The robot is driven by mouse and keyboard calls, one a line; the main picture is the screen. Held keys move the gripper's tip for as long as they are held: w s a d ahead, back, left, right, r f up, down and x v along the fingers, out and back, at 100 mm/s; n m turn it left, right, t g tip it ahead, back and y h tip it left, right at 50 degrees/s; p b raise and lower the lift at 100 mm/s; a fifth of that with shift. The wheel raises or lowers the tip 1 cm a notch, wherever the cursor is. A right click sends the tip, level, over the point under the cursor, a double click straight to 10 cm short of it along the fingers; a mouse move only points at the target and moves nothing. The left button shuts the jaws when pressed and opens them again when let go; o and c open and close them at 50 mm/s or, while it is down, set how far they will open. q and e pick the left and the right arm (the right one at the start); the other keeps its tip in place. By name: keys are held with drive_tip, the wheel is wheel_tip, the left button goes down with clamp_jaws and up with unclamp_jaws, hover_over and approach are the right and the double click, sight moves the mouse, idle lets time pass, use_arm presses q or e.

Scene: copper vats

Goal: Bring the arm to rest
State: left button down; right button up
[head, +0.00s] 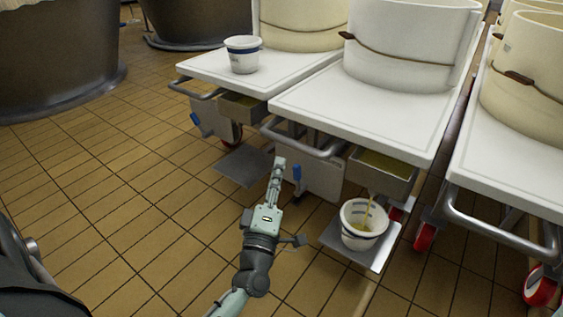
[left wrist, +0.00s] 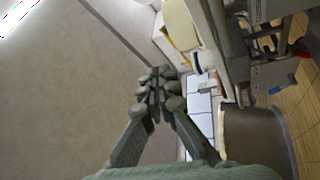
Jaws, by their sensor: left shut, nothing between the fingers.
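My left gripper (head: 279,165) is shut and empty in the head view. It hangs over the tiled floor in front of the middle white cart, close to a blue-handled valve (head: 297,173). In the left wrist view its fingers (left wrist: 157,78) are together with nothing between them. My right gripper is in neither view.
A white bucket (head: 364,222) stands on a low metal shelf (head: 384,253), with yellow liquid running into it from a trough (head: 381,174). Another bucket (head: 243,55) stands on the left cart's top (head: 208,66). Open floor (head: 110,200) lies to the left.

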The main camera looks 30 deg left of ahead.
use_arm(q)
drive_tip(key=shift+s+d+r+m+t, duration=0.15)
drive_tip(key=shift+d+r+m+t, duration=0.15)
drive_tip(key=shift+r, duration=0.5)
drive_tip(key=shift+s+d+r+m+t, duration=0.2)
drive_tip(key=shift+d+r, duration=0.15)
drive_tip(key=shift+r, duration=0.4)
